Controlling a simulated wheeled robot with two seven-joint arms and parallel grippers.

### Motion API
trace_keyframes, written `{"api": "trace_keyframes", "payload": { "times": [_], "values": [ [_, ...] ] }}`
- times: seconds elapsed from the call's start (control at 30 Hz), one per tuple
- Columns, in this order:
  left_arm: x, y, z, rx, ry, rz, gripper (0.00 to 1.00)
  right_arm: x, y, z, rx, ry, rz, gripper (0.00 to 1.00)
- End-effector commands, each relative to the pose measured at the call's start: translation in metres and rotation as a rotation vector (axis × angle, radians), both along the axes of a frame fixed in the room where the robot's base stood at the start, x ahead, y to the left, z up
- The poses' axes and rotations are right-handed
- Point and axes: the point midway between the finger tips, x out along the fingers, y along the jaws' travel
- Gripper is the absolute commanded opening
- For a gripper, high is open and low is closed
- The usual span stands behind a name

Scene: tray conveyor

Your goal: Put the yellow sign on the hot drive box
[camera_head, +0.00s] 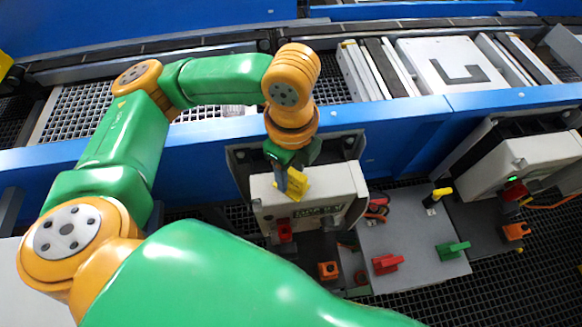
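My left gripper (290,183) points down at the upper front of a white drive box (341,178) below the blue rail. It appears shut on a small yellow sign (299,181), which shows beside the dark fingers. The sign overlaps the box face in the picture; I cannot tell whether it touches. The box has a green-lit display and a red part at its lower left. A second white drive box (548,158) with a small green light stands at the right. I cannot tell from their looks which box is hot. My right gripper is not in view.
A grey plate (405,240) right of the nearer box carries red and green handles and a yellow-topped post. The blue rail (400,125) runs behind the boxes. Beyond it, the conveyor holds a white tray (418,58) with a dark bracket mark. Dark grating lies around.

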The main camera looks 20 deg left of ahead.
Motion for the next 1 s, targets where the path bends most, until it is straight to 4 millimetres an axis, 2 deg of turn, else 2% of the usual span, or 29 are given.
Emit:
{"api": "trace_keyframes", "payload": {
  "times": [0.17, 0.27, 0.37, 0.6, 0.7, 0.8, 1.0],
  "values": [
    [0.0, 0.0, 0.001, 0.0, 0.0, 0.0, 0.5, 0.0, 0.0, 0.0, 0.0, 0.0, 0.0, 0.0],
    [0.001, 0.0, 0.01, -0.001, -0.004, 0.0, 0.5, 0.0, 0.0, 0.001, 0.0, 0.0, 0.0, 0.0],
    [0.001, -0.001, 0.031, -0.002, -0.006, 0.0, 0.5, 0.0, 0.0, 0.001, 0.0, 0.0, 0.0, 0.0],
    [0.001, 0.0, 0.098, 0.001, -0.007, 0.003, 0.5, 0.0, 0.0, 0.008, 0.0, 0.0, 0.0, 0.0],
    [0.0, 0.0, 0.115, 0.001, -0.004, 0.001, 0.5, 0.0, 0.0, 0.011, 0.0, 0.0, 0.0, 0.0],
    [0.0, 0.0, 0.123, 0.001, -0.001, 0.001, 0.5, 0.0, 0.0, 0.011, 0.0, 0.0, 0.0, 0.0],
    [0.0, -0.001, 0.124, 0.0, 0.001, 0.0, 0.5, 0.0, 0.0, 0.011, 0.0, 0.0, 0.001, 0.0]
  ]
}}
